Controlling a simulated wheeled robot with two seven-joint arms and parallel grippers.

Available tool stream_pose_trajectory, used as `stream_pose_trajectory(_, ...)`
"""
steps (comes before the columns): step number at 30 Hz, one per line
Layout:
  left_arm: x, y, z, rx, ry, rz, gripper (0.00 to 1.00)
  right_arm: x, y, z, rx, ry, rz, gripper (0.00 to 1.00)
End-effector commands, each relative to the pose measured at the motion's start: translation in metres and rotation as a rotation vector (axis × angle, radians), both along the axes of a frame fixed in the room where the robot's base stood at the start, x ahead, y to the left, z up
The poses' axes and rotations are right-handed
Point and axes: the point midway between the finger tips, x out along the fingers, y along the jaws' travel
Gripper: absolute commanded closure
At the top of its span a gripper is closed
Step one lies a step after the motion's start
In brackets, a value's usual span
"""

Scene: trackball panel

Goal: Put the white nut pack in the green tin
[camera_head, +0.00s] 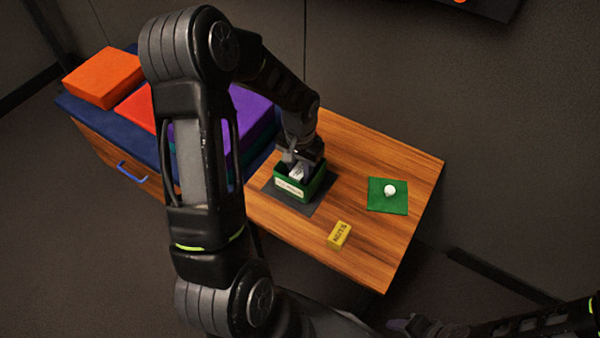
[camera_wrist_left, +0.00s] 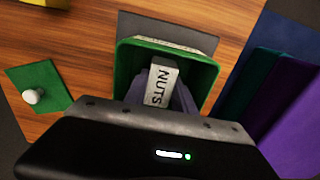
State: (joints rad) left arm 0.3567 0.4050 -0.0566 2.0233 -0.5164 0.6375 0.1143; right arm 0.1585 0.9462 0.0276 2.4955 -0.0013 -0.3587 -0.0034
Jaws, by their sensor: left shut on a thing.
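The white nut pack (camera_wrist_left: 160,83), lettered NUTS, is between the fingers of my left gripper (camera_head: 299,168), which is shut on it. In the head view the pack (camera_head: 297,173) shows just under the fingers, within the outline of the green tin (camera_head: 318,187). In the left wrist view the tin (camera_wrist_left: 126,60) surrounds the pack and fingertips. Whether the pack touches the tin's floor is hidden. The tin has a pale label on its front and stands on a dark grey mat (camera_head: 304,208). My right gripper (camera_head: 425,326) is low at the bottom edge of the head view, away from the table.
A yellow nut pack (camera_head: 339,235) lies in front of the tin. A white ball (camera_head: 390,190) sits on a green square (camera_head: 374,206) at the right of the wooden table (camera_head: 380,250). Orange (camera_head: 103,77), red and purple blocks stand at the left.

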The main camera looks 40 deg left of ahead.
Motion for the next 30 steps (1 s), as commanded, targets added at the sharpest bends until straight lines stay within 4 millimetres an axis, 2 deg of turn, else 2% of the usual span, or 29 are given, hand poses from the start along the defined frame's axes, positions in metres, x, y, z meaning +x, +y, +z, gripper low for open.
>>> stream_pose_trajectory(2, 0.0002, 0.0000, -0.0086, 0.000, 0.000, -0.001, 1.00, 0.0000, 0.0000, -0.0025, 0.000, 0.000, 0.000, 0.54)
stream_pose_trajectory(14, 0.0005, 0.0001, -0.0134, 0.000, -0.002, -0.001, 1.00, -0.0001, 0.0000, -0.0058, 0.000, 0.000, -0.001, 0.54)
stream_pose_trajectory(15, 0.0005, 0.0001, -0.0121, 0.000, -0.002, -0.001, 0.66, -0.0001, 0.0000, -0.0045, 0.000, 0.000, -0.001, 0.54)
stream_pose_trajectory(22, 0.0004, 0.0000, -0.0118, 0.000, -0.002, 0.000, 0.47, 0.0000, 0.0000, -0.0042, 0.000, 0.000, -0.001, 0.54)
stream_pose_trajectory(30, 0.0004, 0.0000, -0.0108, 0.000, -0.002, 0.000, 0.47, 0.0000, 0.0000, -0.0033, 0.000, 0.000, 0.000, 0.54)
